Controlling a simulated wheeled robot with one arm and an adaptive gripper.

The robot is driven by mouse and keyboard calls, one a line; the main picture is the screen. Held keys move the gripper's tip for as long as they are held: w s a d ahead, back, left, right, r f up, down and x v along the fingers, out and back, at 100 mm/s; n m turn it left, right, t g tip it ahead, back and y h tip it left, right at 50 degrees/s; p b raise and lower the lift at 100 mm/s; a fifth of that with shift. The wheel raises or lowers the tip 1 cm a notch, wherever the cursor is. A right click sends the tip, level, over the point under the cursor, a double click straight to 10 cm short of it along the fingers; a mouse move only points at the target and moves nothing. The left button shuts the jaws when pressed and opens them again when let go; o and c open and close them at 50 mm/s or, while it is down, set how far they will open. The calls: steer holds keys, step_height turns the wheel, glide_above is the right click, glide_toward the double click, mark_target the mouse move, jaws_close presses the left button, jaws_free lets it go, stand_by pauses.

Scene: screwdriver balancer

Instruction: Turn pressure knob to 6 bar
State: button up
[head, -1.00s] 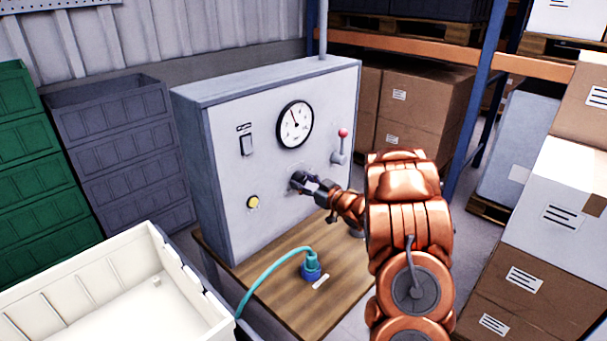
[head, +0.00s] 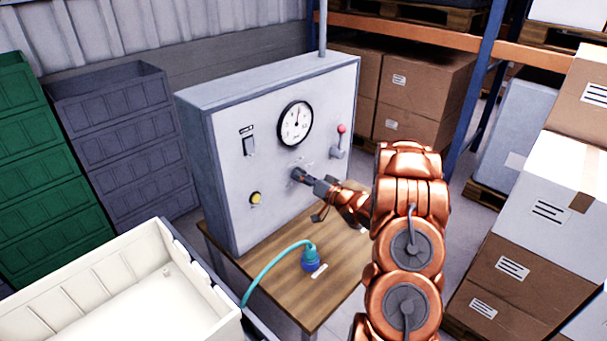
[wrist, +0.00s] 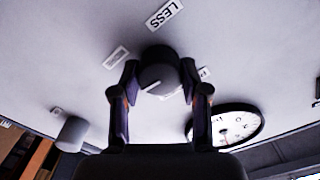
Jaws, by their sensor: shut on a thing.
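The pressure knob (wrist: 157,73) is a dark round knob with a white pointer line, on the front of the grey cabinet (head: 228,150). My gripper (wrist: 159,80) has one finger on each side of it and is shut on it. In the head view my gripper (head: 303,177) hides most of the knob. The pressure gauge (head: 295,124) is above the knob, with its needle pointing nearly straight up; its numbers are too small to read there. The gauge (wrist: 228,124) also shows at the right of the wrist view. A "LESS" label (wrist: 165,14) lies beside the knob.
The cabinet also carries a rocker switch (head: 249,145), a yellow button (head: 255,198) and a red-tipped lever (head: 341,140). A teal hose with a blue fitting (head: 310,261) lies on the wooden table (head: 290,290). A cream crate (head: 120,290) stands at the front left.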

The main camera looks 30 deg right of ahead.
steer(key=shift+f+m, duration=0.1)
steer(key=shift+m, duration=0.2)
steer(key=o, duration=1.1)
steer(key=shift+o, duration=0.2)
steer(key=v, duration=1.2)
steer(key=shift+w, duration=0.1)
